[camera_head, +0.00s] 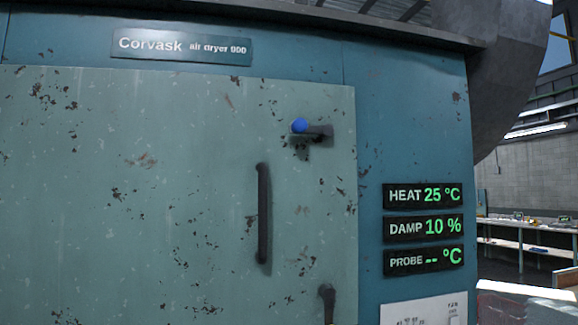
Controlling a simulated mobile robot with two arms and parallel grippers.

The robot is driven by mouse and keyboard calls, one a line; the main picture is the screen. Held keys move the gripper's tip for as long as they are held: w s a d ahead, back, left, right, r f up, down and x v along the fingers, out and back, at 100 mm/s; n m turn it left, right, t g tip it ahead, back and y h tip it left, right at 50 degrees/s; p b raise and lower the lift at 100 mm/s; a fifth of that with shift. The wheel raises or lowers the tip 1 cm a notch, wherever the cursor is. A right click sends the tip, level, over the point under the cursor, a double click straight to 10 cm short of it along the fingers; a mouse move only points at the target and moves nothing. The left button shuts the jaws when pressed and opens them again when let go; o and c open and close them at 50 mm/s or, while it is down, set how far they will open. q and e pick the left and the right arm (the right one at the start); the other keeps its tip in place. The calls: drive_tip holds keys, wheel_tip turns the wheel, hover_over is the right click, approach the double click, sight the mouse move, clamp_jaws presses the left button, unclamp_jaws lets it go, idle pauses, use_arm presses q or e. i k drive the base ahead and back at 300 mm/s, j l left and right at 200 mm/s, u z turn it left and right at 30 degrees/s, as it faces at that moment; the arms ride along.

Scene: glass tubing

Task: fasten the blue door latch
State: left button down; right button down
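The blue door latch (300,125) is a round blue knob on a dark metal latch body (318,133), near the upper right corner of the pale green dryer door (150,190). The latch body reaches right, close to the door's right edge. I cannot tell whether it is engaged with the frame. The door looks flush with the teal dryer front (410,120). Neither of my grippers shows in the head view.
A dark vertical handle (263,213) stands out from the door below the latch. Another dark fitting (327,300) is at the bottom edge. Displays (423,227) read HEAT 25 °C, DAMP 10 % and PROBE -- °C. A workbench (530,240) stands far right.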

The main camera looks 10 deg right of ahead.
sight(299, 125)
drive_tip(key=l+u, duration=0.15)
drive_tip(key=u, duration=0.3)
drive_tip(key=l+u, duration=0.15)
drive_tip(key=u, duration=0.35)
drive_tip(key=k+l+u, duration=0.1)
drive_tip(key=u, duration=0.35)
drive_tip(key=k+l+u, duration=0.55)
drive_tip(key=k+l, duration=0.15)
drive_tip(key=k, duration=0.2)
drive_tip(key=k+l+u, duration=0.3)
drive_tip(key=k, duration=0.6)
